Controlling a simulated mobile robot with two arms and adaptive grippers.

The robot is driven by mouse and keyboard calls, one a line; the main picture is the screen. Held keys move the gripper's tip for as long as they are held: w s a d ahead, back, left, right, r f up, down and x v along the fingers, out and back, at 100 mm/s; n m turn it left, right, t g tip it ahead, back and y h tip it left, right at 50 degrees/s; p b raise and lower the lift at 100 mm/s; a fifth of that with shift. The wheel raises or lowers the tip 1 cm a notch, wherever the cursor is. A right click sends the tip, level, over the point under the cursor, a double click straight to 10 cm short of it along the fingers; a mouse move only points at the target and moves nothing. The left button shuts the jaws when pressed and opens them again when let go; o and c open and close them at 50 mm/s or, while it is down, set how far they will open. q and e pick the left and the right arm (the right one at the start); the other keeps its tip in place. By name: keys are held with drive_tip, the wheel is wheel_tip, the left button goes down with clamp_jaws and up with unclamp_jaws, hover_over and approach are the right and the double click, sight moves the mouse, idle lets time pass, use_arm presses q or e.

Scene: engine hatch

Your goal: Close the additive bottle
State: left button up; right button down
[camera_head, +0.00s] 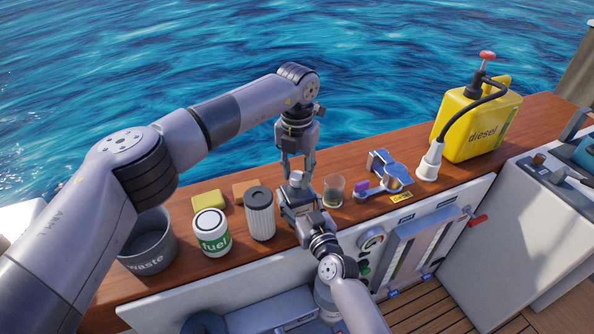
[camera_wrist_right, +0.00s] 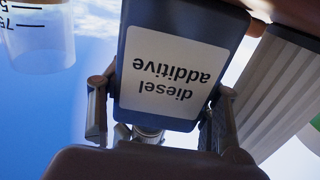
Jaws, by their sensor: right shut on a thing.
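The additive bottle (camera_wrist_right: 165,65), dark blue with a white "diesel additive" label, fills the middle of the right wrist view, where it appears upside down. My right gripper (camera_wrist_right: 158,115) is shut on it, one finger on each side. In the head view, my right gripper (camera_head: 298,200) is at the counter's front, and the bottle is mostly hidden there. The bottle's mouth and cap are not clear in either view.
On the wooden counter (camera_head: 180,205) stand a waste pot (camera_head: 150,245), a fuel can (camera_head: 211,232), a ribbed filter (camera_head: 260,215) and a sponge (camera_head: 208,200). To the right are a beaker (camera_head: 333,190), a metal bracket (camera_head: 390,172), a purple piece (camera_head: 361,185) and a yellow diesel can (camera_head: 478,125).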

use_arm(q)
clamp_jaws()
drive_tip(key=o, duration=0.5)
unclamp_jaws()
drive_tip(key=shift+r, duration=0.1)
wheel_tip(320, 180, up, 12)
drive_tip(key=shift+f, duration=0.1)
idle(0.3)
use_arm(e)
drive_tip(key=shift+c, duration=2.3)
unclamp_jaws()
